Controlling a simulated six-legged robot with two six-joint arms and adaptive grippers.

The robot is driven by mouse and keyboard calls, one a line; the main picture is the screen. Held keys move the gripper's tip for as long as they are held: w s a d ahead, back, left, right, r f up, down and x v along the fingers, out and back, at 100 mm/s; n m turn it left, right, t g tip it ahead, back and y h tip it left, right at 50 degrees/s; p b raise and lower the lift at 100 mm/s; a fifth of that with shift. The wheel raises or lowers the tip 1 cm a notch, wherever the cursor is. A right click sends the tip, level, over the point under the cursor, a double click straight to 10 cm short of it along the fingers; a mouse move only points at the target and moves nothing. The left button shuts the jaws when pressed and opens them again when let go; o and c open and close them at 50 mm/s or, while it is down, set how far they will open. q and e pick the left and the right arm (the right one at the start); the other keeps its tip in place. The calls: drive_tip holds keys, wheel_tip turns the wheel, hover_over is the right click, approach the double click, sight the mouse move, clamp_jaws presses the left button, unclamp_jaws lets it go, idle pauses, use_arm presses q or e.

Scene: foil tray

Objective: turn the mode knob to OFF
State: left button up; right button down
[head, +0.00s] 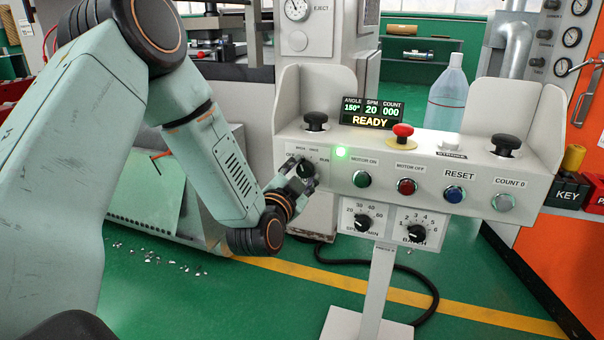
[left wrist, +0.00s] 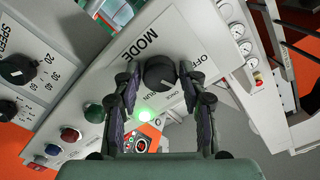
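The mode knob (head: 306,168) is a black round dial at the left of the grey control panel (head: 440,162). It also shows in the left wrist view (left wrist: 160,72), under the word MODE. Small labels surround it; a pale mark shows at its lower right there, but I cannot tell which label it points to. My left gripper (head: 292,184) is in front of the knob. In the left wrist view the left gripper (left wrist: 160,76) is open, one finger on each side of the knob, with gaps that seem to show. My right gripper is not in view.
A green lamp (head: 341,152) glows right of the knob. A green button (head: 362,179), a red button (head: 407,186) and a red mushroom button (head: 402,134) are further right. Two smaller dials sit below. A black palm button (head: 315,120) stands above. A bottle (head: 446,98) stands behind the panel.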

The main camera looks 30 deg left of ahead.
use_arm(q)
drive_tip(key=c, duration=0.7)
drive_tip(key=n+p, duration=0.2)
drive_tip(key=n, duration=0.1)
drive_tip(key=shift+n, duration=0.3)
drive_tip(key=shift+f+n+p, duration=0.1)
drive_tip(key=shift+n+p, duration=0.5)
drive_tip(key=shift+n, duration=1.5)
drive_tip(key=o, duration=1.1)
